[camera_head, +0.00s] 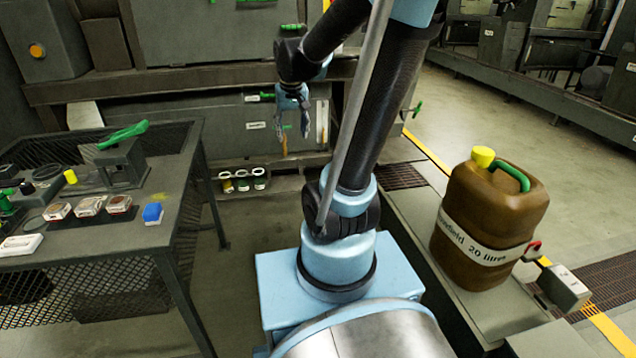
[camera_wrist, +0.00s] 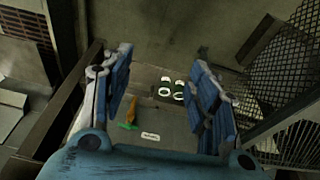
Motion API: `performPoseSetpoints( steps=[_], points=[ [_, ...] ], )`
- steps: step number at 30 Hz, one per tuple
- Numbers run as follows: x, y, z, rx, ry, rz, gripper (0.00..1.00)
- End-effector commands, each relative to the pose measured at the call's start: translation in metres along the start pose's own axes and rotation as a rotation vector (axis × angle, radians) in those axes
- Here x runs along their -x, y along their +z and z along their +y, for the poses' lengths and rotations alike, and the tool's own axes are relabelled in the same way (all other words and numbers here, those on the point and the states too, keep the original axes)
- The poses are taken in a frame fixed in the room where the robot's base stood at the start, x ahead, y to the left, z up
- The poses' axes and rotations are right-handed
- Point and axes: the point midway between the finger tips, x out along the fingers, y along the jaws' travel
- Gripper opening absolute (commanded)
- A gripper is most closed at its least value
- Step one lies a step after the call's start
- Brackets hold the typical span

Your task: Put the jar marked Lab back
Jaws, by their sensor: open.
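My gripper (camera_head: 293,134) hangs in front of the grey machine, fingers pointing down, open and empty. In the wrist view its two blue fingers (camera_wrist: 165,60) stand wide apart. Small jars (camera_head: 243,182) with pale rims and dark or yellowish insides stand in a row low by the machine's foot, below and left of my gripper. In the wrist view the white-rimmed jars (camera_wrist: 172,90) show between the fingers, well beyond them. Their markings are too small to read, so I cannot tell which one is marked Lab.
A brown canister (camera_head: 488,220) stands at right. An orange-handled tool (camera_wrist: 128,120) is near the jars. Floor between bench and my base is clear.

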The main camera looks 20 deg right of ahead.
Motion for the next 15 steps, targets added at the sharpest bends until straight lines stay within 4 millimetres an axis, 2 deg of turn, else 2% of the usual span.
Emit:
performPoseSetpoints(
  steps=[1, 7, 15],
  points=[
    [0.002, 0.016, 0.004, -0.003, 0.000, -0.003, 0.54],
    [0.004, 0.072, 0.015, -0.004, -0.001, -0.017, 0.54],
    [-0.006, 0.144, 0.024, -0.006, -0.006, -0.034, 0.54]
  ],
)
